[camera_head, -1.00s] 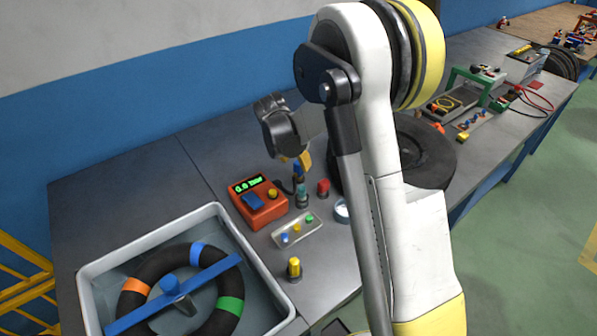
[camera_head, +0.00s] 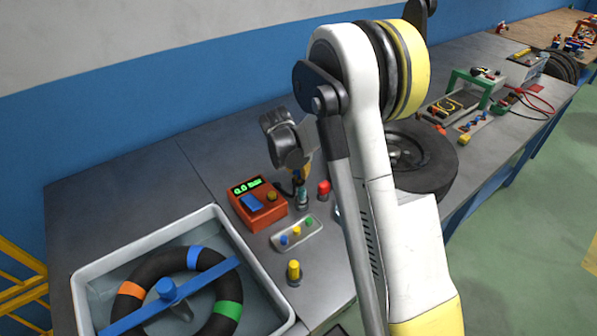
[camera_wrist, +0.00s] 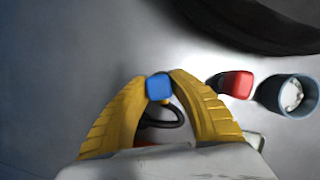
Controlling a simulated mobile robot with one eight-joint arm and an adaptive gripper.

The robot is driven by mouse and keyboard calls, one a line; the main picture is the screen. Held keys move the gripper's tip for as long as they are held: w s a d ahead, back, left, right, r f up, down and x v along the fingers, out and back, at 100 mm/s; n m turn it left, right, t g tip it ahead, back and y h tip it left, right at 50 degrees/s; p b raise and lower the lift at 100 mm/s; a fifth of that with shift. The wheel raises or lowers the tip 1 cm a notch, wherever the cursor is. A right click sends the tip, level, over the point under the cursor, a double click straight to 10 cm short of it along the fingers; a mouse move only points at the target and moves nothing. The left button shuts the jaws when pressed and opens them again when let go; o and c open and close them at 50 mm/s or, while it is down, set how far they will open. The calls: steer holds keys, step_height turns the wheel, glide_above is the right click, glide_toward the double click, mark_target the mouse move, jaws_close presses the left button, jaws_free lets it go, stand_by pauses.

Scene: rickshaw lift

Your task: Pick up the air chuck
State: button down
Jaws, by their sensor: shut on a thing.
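The air chuck has a blue top, a teal body (camera_head: 302,195) and a dark lower end, and stands upright on the grey bench behind the red-orange gauge box. In the wrist view its blue top (camera_wrist: 158,87) shows between the tips of my yellow fingers, with a black hose curving beneath it. My gripper (camera_wrist: 158,90) points down and is shut on the air chuck; in the head view it (camera_head: 301,176) is at the chuck's upper end. The chuck's lower part is hidden in the wrist view.
The gauge box (camera_head: 257,206) stands close left. A red-capped piece (camera_head: 323,190) and a round cup (camera_wrist: 287,94) stand close right. A valve tray (camera_head: 296,234), a yellow-topped piece (camera_head: 293,272), a water tub (camera_head: 88,290) and a black tyre (camera_head: 432,170) are around.

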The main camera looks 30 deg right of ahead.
steer(key=shift+r, duration=0.1)
steer(key=r, duration=0.1)
steer(key=r+p, duration=0.1)
steer(key=r, duration=0.1)
steer(key=r+p, duration=0.1)
steer(key=shift+s+r, duration=0.25)
steer(key=shift+r, duration=0.05)
steer(key=s+r+p, duration=0.1)
steer(key=s+r, duration=0.2)
steer(key=s, duration=0.2)
steer(key=s+d+r+p, duration=0.1)
steer(key=s+r+p, duration=0.1)
steer(key=s, duration=0.4)
steer(key=shift+d+r, duration=0.2)
steer(key=shift+r, duration=0.35)
